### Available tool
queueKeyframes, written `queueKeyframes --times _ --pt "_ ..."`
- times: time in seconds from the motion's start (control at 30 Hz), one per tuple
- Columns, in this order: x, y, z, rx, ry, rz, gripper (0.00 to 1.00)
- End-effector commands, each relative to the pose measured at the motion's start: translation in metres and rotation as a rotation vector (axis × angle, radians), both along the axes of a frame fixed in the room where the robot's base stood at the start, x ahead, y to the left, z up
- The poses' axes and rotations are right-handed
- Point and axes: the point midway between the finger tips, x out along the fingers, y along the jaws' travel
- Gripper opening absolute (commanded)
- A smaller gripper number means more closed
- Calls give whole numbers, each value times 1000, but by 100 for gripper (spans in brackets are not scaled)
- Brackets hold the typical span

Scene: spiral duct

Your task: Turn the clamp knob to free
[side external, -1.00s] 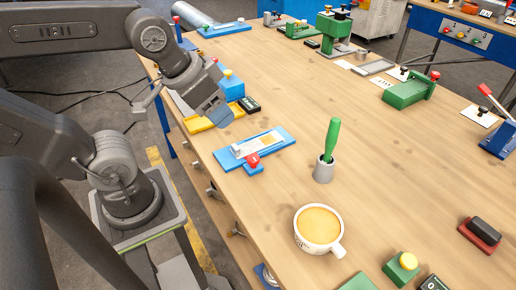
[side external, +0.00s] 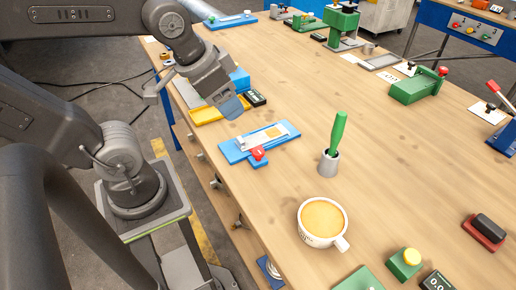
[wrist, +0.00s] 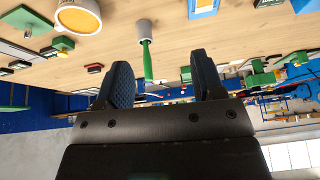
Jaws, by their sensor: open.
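A blue fixture (side external: 283,131) lies on the wooden bench with a pale plate on top. A red knob (side external: 258,153) sits at its near edge and looks like the clamp knob; its turn position is too small to read. My gripper (side external: 232,107) hangs above the bench, behind and left of the fixture, apart from the knob. In the wrist view my gripper (wrist: 164,76) shows two dark blue fingers spread apart with nothing held between them. Part of the blue fixture (wrist: 204,8) shows at the top edge there; the knob cannot be made out.
A yellow tray (side external: 206,115), a blue block (side external: 240,80) and a small black meter (side external: 256,98) are near my gripper. A grey cup with a green-handled tool (side external: 338,135) and a white mug (side external: 323,220) stand right of the fixture. The bench middle is clear.

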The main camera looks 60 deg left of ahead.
Motion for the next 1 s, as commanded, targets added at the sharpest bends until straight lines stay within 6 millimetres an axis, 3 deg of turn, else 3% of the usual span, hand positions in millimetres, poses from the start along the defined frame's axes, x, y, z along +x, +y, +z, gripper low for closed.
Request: queueKeyframes --times 0.3,0.5,0.77,1.0 --pt "62 22 -35 141 295 -423 62" --pt "87 33 -60 156 408 -640 62" --pt "93 37 -77 155 437 -709 62" --pt "92 36 -121 153 440 -707 62"
